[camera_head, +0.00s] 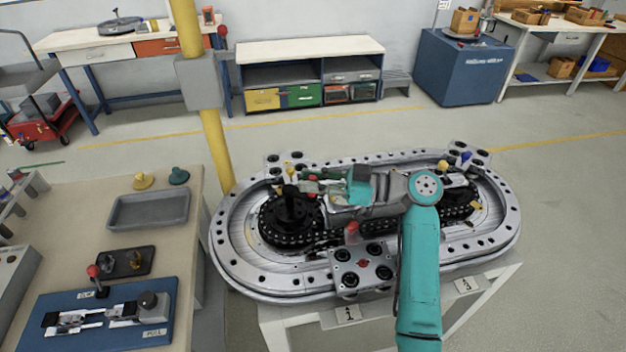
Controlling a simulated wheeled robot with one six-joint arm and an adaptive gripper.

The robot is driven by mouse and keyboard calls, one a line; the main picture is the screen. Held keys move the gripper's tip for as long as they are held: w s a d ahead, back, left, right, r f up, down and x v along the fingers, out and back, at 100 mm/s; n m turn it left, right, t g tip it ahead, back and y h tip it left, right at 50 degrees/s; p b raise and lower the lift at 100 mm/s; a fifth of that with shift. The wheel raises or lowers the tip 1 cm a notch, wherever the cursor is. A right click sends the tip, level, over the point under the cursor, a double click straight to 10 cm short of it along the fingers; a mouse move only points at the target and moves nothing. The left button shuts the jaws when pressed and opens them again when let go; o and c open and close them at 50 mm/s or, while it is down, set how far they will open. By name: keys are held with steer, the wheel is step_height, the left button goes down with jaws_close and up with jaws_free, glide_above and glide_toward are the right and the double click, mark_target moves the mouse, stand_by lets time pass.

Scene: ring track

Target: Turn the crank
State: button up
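The ring track (235,262) is a grey oval metal plate with holes along its rim, on a light stand. At its left end a black upright piece (289,211), which looks like the crank, stands on a dark toothed wheel (262,235). My teal arm reaches in from the lower right and bends left over the track. My gripper (305,182) points left, close to the top of the black piece. Its fingers overlap with small parts behind it, so I cannot tell whether they touch the crank or how far they are open.
A plate with black holes and a red mark (363,264) sits at the track's front. A yellow post (213,140) rises behind the track's left end. A bench with a grey tray (150,208) and a blue fixture (60,300) stands at left. Open floor lies right.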

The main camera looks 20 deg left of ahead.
steer(key=o, duration=0.4)
steer(key=shift+a, duration=0.1)
steer(key=v, duration=1.2)
